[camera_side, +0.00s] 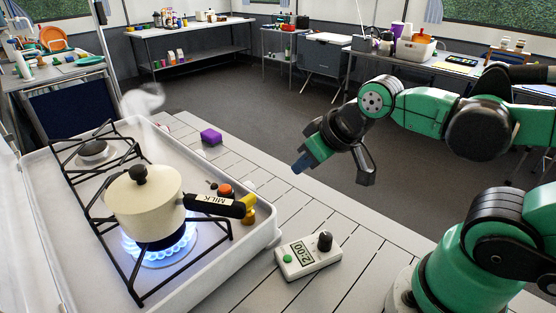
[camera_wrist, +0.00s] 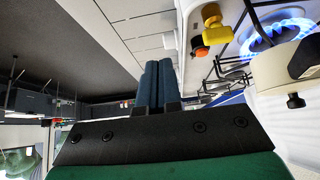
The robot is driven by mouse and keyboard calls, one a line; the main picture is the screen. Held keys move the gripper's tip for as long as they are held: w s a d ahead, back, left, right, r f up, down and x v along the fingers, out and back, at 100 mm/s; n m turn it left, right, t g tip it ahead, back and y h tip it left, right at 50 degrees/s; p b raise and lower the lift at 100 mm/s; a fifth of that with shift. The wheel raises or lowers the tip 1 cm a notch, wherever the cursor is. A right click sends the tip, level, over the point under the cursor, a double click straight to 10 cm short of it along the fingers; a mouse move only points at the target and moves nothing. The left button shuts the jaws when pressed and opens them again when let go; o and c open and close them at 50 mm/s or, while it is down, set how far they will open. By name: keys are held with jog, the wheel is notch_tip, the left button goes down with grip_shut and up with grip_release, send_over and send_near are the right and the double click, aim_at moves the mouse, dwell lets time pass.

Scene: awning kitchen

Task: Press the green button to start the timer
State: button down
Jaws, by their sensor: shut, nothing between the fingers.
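The white timer (camera_side: 311,263) lies on the slatted white table (camera_side: 352,223). Its display reads 2:00. The green button (camera_side: 287,258) is at the timer's left end, and a black knob (camera_side: 325,241) stands at its right end. My gripper (camera_side: 302,164) is above and behind the timer, well clear of it, with its blue fingertips pointing down to the left. In the wrist view the two blue fingers (camera_wrist: 157,84) lie side by side, shut with nothing between them. I cannot make out the green button in the wrist view.
A cream pot (camera_side: 143,211) with a handle labelled MILK sits over a lit blue burner (camera_side: 160,250) left of the timer. A purple block (camera_side: 211,137) lies farther back. The table around the timer is clear.

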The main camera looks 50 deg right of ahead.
jog(key=shift+a, duration=0.1)
dwell(0.7)
jog(key=m+g+h, duration=0.1)
jog(key=g+h, duration=0.1)
jog(key=h, duration=0.4)
send_over(289, 244)
jog(key=s+a, duration=0.2)
jog(key=a, duration=0.1)
jog(key=shift+s+d+f, duration=0.1)
jog(key=shift+d+f, duration=0.05)
jog(key=shift+f, duration=0.2)
jog(key=shift+f, duration=0.1)
jog(key=shift+f, duration=4.3)
